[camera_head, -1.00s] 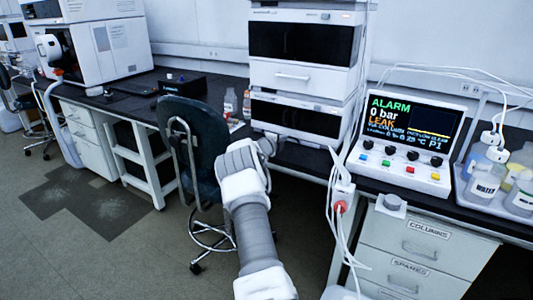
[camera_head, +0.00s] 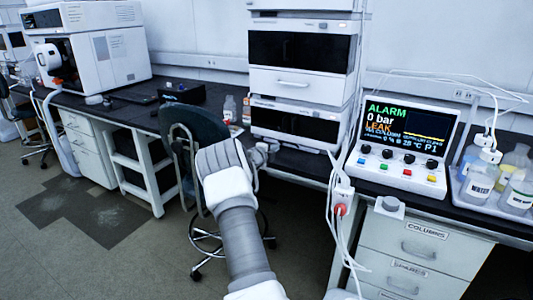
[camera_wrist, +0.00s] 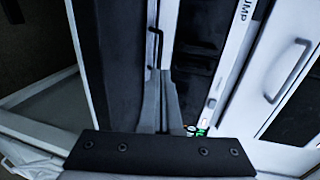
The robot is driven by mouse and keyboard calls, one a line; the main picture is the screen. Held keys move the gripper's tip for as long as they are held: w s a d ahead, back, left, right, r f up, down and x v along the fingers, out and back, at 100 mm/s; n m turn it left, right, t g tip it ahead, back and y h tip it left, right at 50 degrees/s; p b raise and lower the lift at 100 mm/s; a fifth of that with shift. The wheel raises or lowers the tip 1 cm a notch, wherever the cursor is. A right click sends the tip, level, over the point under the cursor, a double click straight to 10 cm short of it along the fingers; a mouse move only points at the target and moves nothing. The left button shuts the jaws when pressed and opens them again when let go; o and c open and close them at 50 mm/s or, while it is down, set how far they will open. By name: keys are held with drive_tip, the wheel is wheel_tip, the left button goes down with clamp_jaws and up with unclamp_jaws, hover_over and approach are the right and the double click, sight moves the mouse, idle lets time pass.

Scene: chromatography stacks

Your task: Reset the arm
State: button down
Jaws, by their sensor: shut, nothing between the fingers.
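My arm reaches forward from the bottom of the head view, in front of the dark chair. Its far end points right, toward the instrument stack (camera_head: 300,85), and mostly hides my gripper there. In the wrist view, the fingers of my gripper (camera_wrist: 162,88) stick out beyond a dark screwed plate. They are together and hold nothing. Beyond them are the dark and white fronts of stacked units, tilted in the picture, with a drawer handle at the right.
The dark chair (camera_head: 200,125) stands close behind my arm. The alarm console (camera_head: 405,130) reads ALARM, 0 bar, LEAK. A tray (camera_head: 463,185) of bottles is at the right, above the labelled drawers (camera_head: 418,248). White cables hang by the red plug. Open floor lies at the left.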

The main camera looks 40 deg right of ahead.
drive_tip(key=v, duration=0.6)
drive_tip(key=shift+a+p, duration=0.2)
drive_tip(key=shift+p, duration=0.15)
